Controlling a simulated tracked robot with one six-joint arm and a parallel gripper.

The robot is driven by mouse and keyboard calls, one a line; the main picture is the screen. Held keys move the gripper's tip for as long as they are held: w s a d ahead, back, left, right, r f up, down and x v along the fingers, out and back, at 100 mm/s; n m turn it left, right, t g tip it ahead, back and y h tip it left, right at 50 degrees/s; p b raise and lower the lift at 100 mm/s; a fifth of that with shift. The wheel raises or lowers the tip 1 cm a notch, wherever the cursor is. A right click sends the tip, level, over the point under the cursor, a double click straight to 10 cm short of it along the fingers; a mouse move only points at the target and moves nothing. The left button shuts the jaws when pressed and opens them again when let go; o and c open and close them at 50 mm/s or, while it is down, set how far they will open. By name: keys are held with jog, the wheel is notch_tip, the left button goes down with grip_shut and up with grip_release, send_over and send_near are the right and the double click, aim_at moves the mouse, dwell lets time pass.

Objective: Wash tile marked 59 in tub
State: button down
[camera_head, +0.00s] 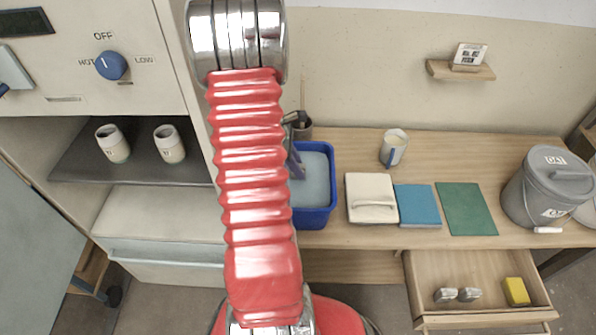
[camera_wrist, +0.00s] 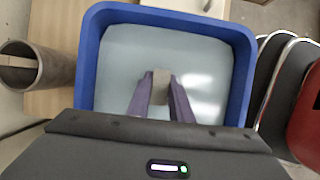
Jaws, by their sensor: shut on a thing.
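The blue tub (camera_head: 316,216) stands on the bench just right of my arm, with pale greyish liquid in it. It also fills the middle of the wrist view (camera_wrist: 88,75). My gripper (camera_wrist: 160,95) is shut on a small grey-brown tile (camera_wrist: 160,80), seen nearly edge-on between the fingertips. In the head view my gripper (camera_head: 296,162) is over the left part of the tub, partly hidden by my red arm. I cannot read a number on the held tile, nor tell whether it touches the liquid.
A pot (camera_head: 302,130) stands behind the tub. To its right are a cream lidded box (camera_head: 370,190), blue block (camera_head: 418,205), green mat (camera_head: 466,208), mug (camera_head: 393,147) and grey bucket (camera_head: 530,195). The open drawer (camera_head: 480,270) holds two small grey things and a yellow sponge (camera_head: 516,291).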

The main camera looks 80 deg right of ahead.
aim_at(302, 165)
jog(key=shift+r, duration=1.95)
dwell(1.0)
jog(key=shift+r, duration=3.15)
